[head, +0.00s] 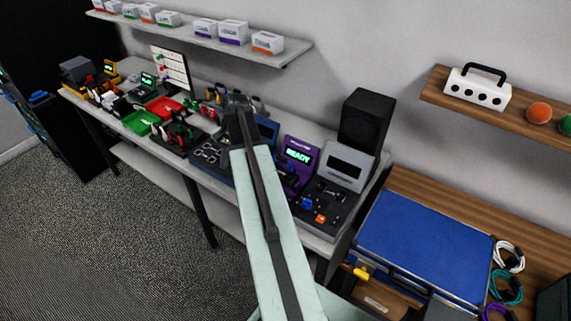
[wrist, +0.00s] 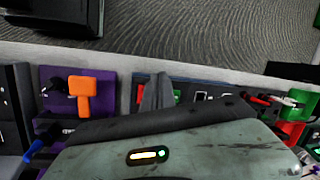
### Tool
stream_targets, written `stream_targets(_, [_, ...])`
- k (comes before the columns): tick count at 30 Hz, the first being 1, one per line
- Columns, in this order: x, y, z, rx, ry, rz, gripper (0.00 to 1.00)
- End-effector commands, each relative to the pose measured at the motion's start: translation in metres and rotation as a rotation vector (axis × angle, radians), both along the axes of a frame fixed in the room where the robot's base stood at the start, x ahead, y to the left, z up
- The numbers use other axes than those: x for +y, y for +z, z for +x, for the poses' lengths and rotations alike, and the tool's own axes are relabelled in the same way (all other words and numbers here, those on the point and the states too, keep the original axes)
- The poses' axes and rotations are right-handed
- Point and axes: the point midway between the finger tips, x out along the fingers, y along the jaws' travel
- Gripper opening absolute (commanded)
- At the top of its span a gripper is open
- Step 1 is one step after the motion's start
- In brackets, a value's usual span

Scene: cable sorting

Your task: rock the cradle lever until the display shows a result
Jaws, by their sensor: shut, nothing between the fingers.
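A purple device (head: 299,156) stands on the bench, its screen reading READY in green. The wrist view shows a purple base (wrist: 50,78) with an orange lever-like handle (wrist: 84,92) at the left; I take it to be the same device and its cradle lever. My arm covers part of the device in the head view. My gripper (wrist: 157,92) is shut and empty, to the right of the orange handle and apart from it, over the neighbouring dark panel. In the head view my gripper (head: 240,104) is a dark shape left of the purple device, in front of a blue device (head: 267,130).
A grey device with a blank screen (head: 346,165) and a black speaker (head: 366,122) stand to the right. Red (head: 163,107) and green (head: 141,122) trays and tools crowd the bench leftward. Shelves hang above.

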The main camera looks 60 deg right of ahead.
Motion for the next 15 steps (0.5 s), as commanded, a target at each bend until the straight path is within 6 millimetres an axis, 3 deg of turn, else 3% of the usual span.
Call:
stream_targets(1, [-0.04, 0.004, -0.012, -0.007, -0.097, 0.023, 0.0])
stream_targets(6, [-0.145, 0.015, -0.069, -0.036, -0.399, 0.104, 0.0])
stream_targets(10, [-0.205, 0.021, -0.114, -0.059, -0.579, 0.156, 0.0])
stream_targets(15, [-0.246, 0.026, -0.153, -0.078, -0.712, 0.194, 0.0])
